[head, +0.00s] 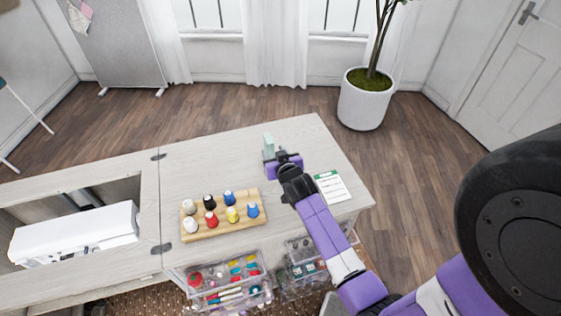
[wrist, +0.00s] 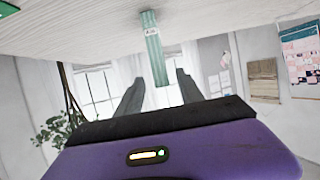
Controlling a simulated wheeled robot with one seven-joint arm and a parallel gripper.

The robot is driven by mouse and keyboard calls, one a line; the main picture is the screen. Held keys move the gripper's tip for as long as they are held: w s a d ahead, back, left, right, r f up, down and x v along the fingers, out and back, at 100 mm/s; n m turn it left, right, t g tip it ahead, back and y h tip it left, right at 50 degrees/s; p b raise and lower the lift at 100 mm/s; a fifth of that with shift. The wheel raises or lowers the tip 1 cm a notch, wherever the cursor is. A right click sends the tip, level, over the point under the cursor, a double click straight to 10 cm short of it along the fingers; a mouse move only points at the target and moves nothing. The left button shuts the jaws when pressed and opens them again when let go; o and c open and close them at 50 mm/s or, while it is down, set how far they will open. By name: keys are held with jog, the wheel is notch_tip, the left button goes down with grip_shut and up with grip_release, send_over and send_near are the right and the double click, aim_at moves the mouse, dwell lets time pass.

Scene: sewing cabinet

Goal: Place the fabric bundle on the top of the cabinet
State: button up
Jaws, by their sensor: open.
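The fabric bundle (head: 268,142) is a small pale green piece on the far part of the wooden cabinet top (head: 215,165). In the wrist view, the bundle (wrist: 155,55) is green with lengthwise folds and a white label. That view is upside down, and the bundle appears to stand upright on the top. My gripper (head: 272,156) is open at the bundle's near side. In the wrist view, the bundle shows in the gap between my open fingers (wrist: 159,77), with gaps on both sides. Whether its end reaches between the fingertips is hard to tell.
A wooden rack of colored thread spools (head: 222,215) stands left of my arm. A white-and-green card (head: 332,187) lies to the right. A white sewing machine (head: 76,234) sits in the left opening. Clear drawers (head: 228,283) stick out below the front edge.

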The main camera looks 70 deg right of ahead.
jog(key=s+a+r+n+t+y, duration=0.15)
jog(key=s+a, duration=0.25)
jog(key=a, duration=0.5)
jog(key=s+a+r+n+t+y, duration=0.15)
jog(key=s+a, duration=0.25)
jog(key=a, duration=0.5)
jog(key=s+a+r+n+t+y, duration=0.15)
jog(key=s+a, duration=0.25)
jog(key=a, duration=0.5)
jog(key=s+a+r+n+t+y, duration=0.1)
jog(key=s+a+r+n+y, duration=0.4)
jog(key=s+a+r, duration=0.5)
jog(key=shift+s+a+r+b, duration=0.35)
jog(key=shift+s+a+b, duration=0.1)
jog(key=shift+s+a, duration=0.4)
jog(key=shift+y, duration=0.25)
